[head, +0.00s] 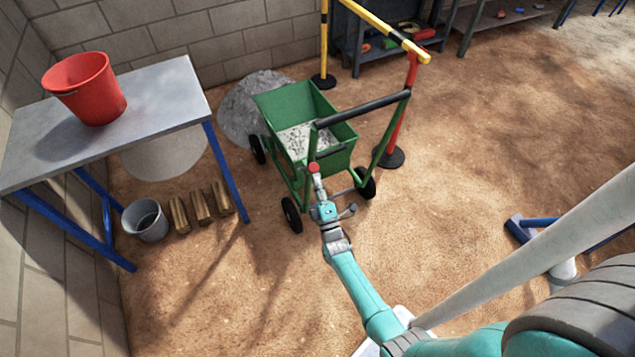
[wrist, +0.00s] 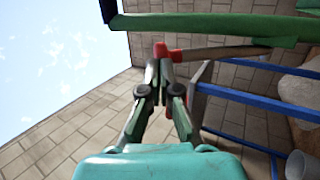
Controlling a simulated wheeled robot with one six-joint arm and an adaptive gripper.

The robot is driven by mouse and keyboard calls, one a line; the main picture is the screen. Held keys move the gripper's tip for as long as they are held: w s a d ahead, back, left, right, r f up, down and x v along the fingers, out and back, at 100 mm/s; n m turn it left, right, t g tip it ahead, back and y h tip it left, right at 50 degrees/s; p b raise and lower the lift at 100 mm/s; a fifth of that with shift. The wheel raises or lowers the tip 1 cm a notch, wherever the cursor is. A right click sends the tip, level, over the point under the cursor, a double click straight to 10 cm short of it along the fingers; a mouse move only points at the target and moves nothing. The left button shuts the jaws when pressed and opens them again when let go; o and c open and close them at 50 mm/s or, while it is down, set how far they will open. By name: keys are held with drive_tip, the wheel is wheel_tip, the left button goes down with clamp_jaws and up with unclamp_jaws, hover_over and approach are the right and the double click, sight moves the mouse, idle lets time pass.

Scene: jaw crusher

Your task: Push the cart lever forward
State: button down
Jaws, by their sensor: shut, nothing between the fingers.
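The green cart (head: 337,158) stands on the dirt floor with grey gravel in its open bin. The cart lever has a red knob (head: 314,167), seen at the cart's near side just beyond my fingertips. In the wrist view, the lever (wrist: 215,53) is a pale rod, with its red knob (wrist: 163,49) at the fingertips. My gripper (head: 317,184) is shut and empty, with its tips (wrist: 160,66) right at the knob. I cannot tell whether they touch it. Part of the lever is hidden behind my gripper in the head view.
The cart's black handle bar (head: 362,109) rises at the right. A table (head: 160,95) with a red bucket (head: 85,88) stands left, with a grey bucket (head: 145,220) and logs (head: 201,206) below. A yellow-black barrier (head: 380,25) is behind the cart. Open dirt lies right.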

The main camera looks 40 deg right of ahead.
drive_tip(key=shift+w+r, duration=0.1)
drive_tip(key=shift+r, duration=0.05)
drive_tip(key=shift+w+d+r, duration=0.1)
drive_tip(key=shift+w+r, duration=0.2)
drive_tip(key=shift+r, duration=0.15)
drive_tip(key=x, duration=0.3)
drive_tip(key=a+r+x, duration=0.1)
drive_tip(key=x, duration=0.1)
drive_tip(key=shift+w+d+r, duration=0.1)
drive_tip(key=shift+w+d, duration=0.05)
drive_tip(key=w+d+r+g+y, duration=0.1)
drive_tip(key=w+d+r+g, duration=0.1)
drive_tip(key=w, duration=0.8)
drive_tip(key=shift+d+n+g+y, duration=0.3)
drive_tip(key=shift+d+n, duration=0.1)
drive_tip(key=shift+d, duration=0.05)
drive_tip(key=shift+r, duration=0.1)
idle(0.4)
